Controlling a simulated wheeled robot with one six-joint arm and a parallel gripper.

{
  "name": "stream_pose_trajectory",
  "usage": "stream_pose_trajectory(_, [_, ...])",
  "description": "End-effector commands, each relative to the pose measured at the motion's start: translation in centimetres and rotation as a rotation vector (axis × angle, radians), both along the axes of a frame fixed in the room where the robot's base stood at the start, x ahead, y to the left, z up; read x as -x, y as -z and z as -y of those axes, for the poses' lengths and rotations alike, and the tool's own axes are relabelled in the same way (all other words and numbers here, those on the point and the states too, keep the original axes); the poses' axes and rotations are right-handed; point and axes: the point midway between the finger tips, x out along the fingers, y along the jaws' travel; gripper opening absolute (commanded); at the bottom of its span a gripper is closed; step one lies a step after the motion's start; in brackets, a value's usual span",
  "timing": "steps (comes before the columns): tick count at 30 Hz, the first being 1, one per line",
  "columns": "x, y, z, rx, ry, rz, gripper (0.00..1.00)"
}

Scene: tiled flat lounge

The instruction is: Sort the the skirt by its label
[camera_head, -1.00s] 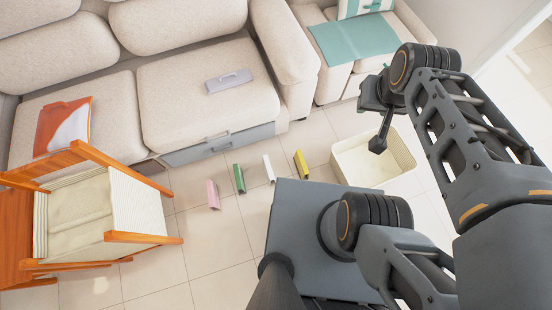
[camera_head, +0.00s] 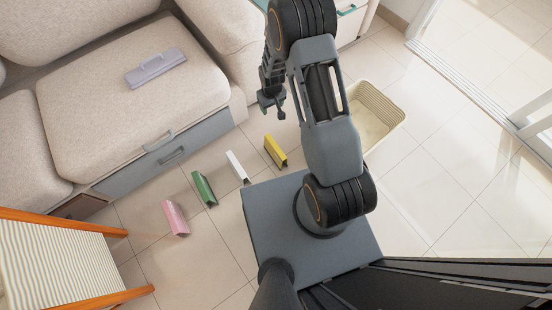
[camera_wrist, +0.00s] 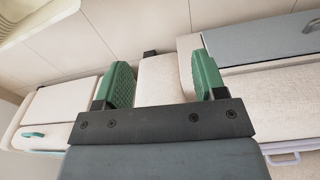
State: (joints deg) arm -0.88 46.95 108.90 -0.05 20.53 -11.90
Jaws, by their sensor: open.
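No skirt can be clearly made out in the current views. Small tent-shaped markers stand in a row on the floor: pink (camera_head: 175,218), green (camera_head: 204,189), white (camera_head: 237,167) and yellow (camera_head: 275,151). Any lettering on them is too small to read. My gripper (camera_head: 271,104) hangs above the floor by the sofa's end, beyond the yellow marker in the picture. In the wrist view its green-padded fingers (camera_wrist: 164,80) are wide apart with nothing between them. A beige basket (camera_head: 391,103) stands right of my arm, partly hidden by it.
A beige sofa (camera_head: 120,110) with a grey drawer (camera_head: 165,158) fills the upper left. A lavender handled item (camera_head: 155,68) lies on its seat. A striped, orange-framed piece (camera_head: 55,265) stands lower left. Tiled floor (camera_head: 450,150) is clear at right.

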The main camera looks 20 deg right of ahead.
Motion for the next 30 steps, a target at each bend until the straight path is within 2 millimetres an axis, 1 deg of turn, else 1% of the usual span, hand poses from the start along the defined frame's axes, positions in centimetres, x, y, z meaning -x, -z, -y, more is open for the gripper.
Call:
stream_pose_trajectory(1, [0.3, 5.1, 0.1, 0.001, -0.007, -0.019, 0.64])
stream_pose_trajectory(3, [0.7, 9.0, 0.1, 0.001, -0.018, -0.033, 0.64])
stream_pose_trajectory(6, [1.3, 13.1, 0.1, 0.001, -0.029, -0.047, 0.64])
stream_pose_trajectory(7, [1.4, 14.1, 0.2, 0.002, -0.031, -0.050, 0.64])
stream_pose_trajectory(9, [1.7, 15.8, 0.2, 0.002, -0.036, -0.056, 0.64])
stream_pose_trajectory(15, [2.2, 19.9, 0.2, 0.002, -0.042, -0.066, 0.64])
stream_pose_trajectory(21, [2.2, 23.5, 0.2, 0.002, -0.042, -0.064, 0.64])
stream_pose_trajectory(25, [2.2, 25.1, 0.2, 0.002, -0.042, -0.064, 0.64])
stream_pose_trajectory(30, [2.2, 25.9, 0.2, 0.002, -0.042, -0.064, 0.64])
